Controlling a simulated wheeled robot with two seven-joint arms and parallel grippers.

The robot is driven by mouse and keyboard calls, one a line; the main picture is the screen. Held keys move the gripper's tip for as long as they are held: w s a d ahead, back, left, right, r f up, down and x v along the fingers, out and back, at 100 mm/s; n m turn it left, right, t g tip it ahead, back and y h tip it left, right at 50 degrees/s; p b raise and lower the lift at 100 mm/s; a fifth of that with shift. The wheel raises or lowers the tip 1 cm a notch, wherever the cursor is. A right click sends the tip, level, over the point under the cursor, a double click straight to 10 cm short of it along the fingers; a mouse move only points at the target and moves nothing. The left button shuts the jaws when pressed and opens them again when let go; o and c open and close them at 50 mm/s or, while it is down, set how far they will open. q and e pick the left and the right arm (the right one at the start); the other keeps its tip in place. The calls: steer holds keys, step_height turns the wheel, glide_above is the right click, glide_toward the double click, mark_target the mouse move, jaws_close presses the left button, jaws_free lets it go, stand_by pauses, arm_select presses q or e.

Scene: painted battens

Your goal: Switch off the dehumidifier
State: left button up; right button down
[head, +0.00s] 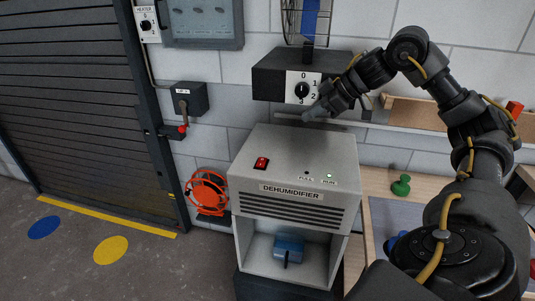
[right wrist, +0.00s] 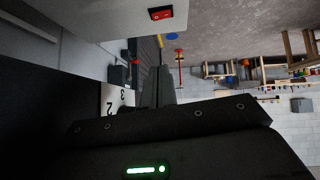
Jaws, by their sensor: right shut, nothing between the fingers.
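The grey dehumidifier (head: 292,191) stands in the middle of the head view. A red rocker switch (head: 261,163) sits on the left of its top; which way it is tipped I cannot tell. A small green lamp (head: 329,175) marked RUN is lit, and the lamp marked FULL looks dark. My right gripper (head: 309,115) is shut and empty, above the back edge of the dehumidifier's top, right of and behind the switch. The red switch also shows in the right wrist view (right wrist: 160,14), apart from the fingers. My left gripper is not in view.
A dark box with a numbered dial (head: 302,91) and a fan (head: 308,24) on it is close behind my right gripper. A blue tank (head: 289,247) sits in the dehumidifier's lower opening. A red-handled lever (head: 183,128) and an orange reel (head: 208,192) are left.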

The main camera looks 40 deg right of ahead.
steer(key=x, duration=0.4)
steer(key=p, duration=0.3)
glide_above(259, 159)
steer(key=s, duration=0.3)
steer(key=f, duration=0.6)
steer(key=d+f, duration=0.1)
steer(key=f, duration=0.3)
steer(key=shift+w, duration=0.2)
step_height(259, 159, down, 2)
steer(key=shift+d+f, duration=0.25)
steer(key=shift+f, duration=0.6)
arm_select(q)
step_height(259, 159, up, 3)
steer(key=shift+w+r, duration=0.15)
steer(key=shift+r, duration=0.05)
